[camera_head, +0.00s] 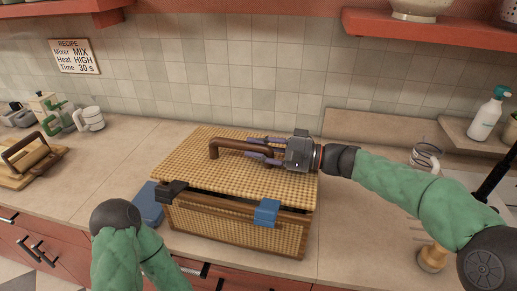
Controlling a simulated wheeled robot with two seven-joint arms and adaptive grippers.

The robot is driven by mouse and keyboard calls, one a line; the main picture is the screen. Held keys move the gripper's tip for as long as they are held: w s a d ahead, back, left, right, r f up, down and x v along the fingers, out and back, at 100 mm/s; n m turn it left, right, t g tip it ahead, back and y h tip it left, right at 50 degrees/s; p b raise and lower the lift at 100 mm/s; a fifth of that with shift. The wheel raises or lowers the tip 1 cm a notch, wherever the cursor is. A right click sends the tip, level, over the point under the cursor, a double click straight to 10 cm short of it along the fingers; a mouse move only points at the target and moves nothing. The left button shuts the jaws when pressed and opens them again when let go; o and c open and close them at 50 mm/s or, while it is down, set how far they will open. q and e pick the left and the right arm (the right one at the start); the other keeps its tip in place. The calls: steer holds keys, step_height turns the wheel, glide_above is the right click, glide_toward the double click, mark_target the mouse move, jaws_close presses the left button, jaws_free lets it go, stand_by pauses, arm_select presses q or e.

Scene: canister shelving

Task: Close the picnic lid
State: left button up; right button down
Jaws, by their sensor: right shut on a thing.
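A woven picnic basket (240,228) stands on the counter. Its woven lid (200,175) lies over the top, with a dark gap between lid and front rim. A brown arched handle (213,147) stands on the lid. My right gripper (258,149) reaches in from the right, its purple fingers shut around the handle's right part. A blue clasp (267,212) is on the basket's front, and a dark clasp-like piece (171,190) sits at the front left corner.
A blue object (150,203) lies at the basket's left. A glass mug (425,157), a spray bottle (487,115) and a wooden item (432,257) are right. A red shelf (440,30) hangs above.

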steer(key=shift+s+f+b, duration=0.2)
steer(key=shift+f+b, duration=0.25)
steer(key=shift+f, duration=0.15)
steer(key=shift+s+f+b, duration=0.15)
steer(key=shift+f+b, duration=0.3)
steer(key=shift+f, duration=0.15)
steer(key=shift+a+f, duration=0.1)
steer(key=c, duration=1)
jaws_free()
steer(key=shift+c, duration=0.2)
steer(key=shift+d, duration=0.3)
steer(key=v, duration=1.1)
steer(key=shift+s+d, duration=0.1)
steer(key=shift+d, duration=0.15)
